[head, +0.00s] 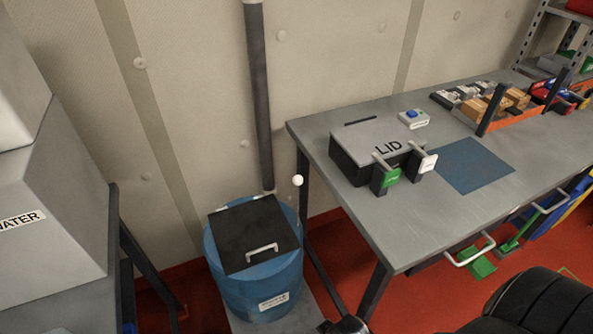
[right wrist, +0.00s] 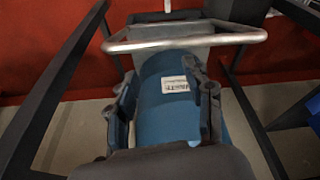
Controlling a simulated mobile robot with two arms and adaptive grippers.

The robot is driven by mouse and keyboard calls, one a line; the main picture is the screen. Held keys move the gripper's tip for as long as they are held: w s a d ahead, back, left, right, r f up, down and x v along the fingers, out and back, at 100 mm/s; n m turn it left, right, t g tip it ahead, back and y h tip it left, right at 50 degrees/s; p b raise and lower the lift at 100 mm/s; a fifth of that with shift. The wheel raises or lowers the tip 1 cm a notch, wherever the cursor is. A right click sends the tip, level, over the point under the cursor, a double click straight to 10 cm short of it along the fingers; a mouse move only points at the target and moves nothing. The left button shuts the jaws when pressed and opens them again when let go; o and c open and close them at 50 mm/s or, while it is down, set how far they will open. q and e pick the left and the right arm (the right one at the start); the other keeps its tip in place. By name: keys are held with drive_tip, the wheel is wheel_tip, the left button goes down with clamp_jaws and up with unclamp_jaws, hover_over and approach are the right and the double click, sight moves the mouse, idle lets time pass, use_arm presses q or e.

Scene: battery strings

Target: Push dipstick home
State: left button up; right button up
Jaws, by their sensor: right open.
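A white ball knob (head: 297,180) shows in the head view at the right rear of a blue drum (head: 254,290). It may be the dipstick's top; I cannot make out a rod under it or how deep it sits. The drum has a black lid (head: 232,226) with a pale handle (head: 262,249). My right gripper (right wrist: 163,103) is open in the right wrist view, with nothing seen between its fingers. The drum and its white label (right wrist: 175,84) show beyond and between the fingers. My left gripper is not in view.
A dark pipe (head: 259,100) runs down the wall behind the drum. A grey workbench (head: 330,205) on the right carries a box marked LID (head: 365,143) and a blue mat (head: 470,165). A grey water tank (head: 60,215) stands left. A silver bar (right wrist: 185,38) crosses the right wrist view.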

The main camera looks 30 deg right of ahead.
sight(300, 184)
drive_tip(key=w+a+r+m+t+y+p, duration=0.15)
drive_tip(key=w+r, duration=0.25)
drive_tip(key=r, duration=0.4)
drive_tip(key=w+d+r+m+t+h+p, duration=0.15)
drive_tip(key=w+r, duration=0.25)
drive_tip(key=r, duration=0.5)
use_arm(q)
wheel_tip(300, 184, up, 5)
drive_tip(key=p, duration=0.1)
use_arm(e)
drive_tip(key=w+d+r+m+t+h+b, duration=0.1)
drive_tip(key=w+d+m+t, duration=0.2)
drive_tip(key=w, duration=0.5)
drive_tip(key=w+d+r+m+t+h+b, duration=0.2)
drive_tip(key=w+d+m+t, duration=0.2)
drive_tip(key=w, duration=0.5)
drive_tip(key=w+d+r+m+t+h+b, duration=0.1)
drive_tip(key=w+d+m+t, duration=0.3)
drive_tip(key=w, duration=0.5)
drive_tip(key=shift+w+r+m+h+b, duration=0.25)
drive_tip(key=shift+r+m+h+b, duration=0.2)
drive_tip(key=shift+m, duration=0.65)
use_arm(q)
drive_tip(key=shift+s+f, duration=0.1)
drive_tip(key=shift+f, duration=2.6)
use_arm(e)
drive_tip(key=shift+w+d+r, duration=0.1)
drive_tip(key=shift+w+d, duration=0.05)
drive_tip(key=shift+w, duration=0.55)
drive_tip(key=shift+c, duration=0.4)
